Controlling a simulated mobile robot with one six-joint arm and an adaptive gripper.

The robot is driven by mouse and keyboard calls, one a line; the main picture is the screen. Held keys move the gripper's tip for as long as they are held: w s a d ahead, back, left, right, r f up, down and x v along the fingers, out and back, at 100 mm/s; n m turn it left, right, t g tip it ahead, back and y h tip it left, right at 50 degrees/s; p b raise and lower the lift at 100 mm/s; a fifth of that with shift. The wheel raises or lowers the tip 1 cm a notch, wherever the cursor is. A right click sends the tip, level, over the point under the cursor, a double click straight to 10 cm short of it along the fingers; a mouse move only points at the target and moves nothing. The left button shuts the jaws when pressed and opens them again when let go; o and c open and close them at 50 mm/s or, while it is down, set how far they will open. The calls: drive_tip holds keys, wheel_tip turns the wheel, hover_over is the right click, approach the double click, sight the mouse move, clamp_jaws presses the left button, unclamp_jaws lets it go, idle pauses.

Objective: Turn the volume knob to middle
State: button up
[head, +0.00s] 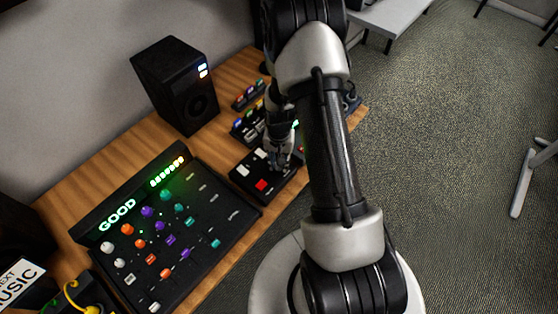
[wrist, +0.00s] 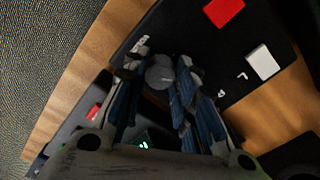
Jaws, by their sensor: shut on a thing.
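The knob (wrist: 159,74) is a round grey cap on a black control box (wrist: 190,38). In the wrist view it sits between the fingertips of my gripper (wrist: 160,82), which is shut on it. The box also shows in the head view (head: 248,188), with my gripper (head: 279,162) pointing down at its far right part. My gripper hides the knob in the head view. Small white markings lie beside the fingers in the wrist view, too small to read fully. The knob's pointer direction cannot be made out.
The box also carries a red button (head: 261,185) and white buttons (head: 243,170). A large mixer (head: 225,222) with coloured knobs and a lit "GOOD" display stands to the left. A black speaker (head: 176,85) and smaller pedals (head: 248,95) stand behind on the wooden table (head: 75,192).

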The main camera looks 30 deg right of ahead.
drive_tip(key=m, duration=0.5)
drive_tip(key=shift+m, duration=0.4)
idle(0.3)
drive_tip(key=o, duration=1.1)
wheel_tip(320, 180, up, 12)
drive_tip(key=shift+r, duration=0.1)
idle(0.3)
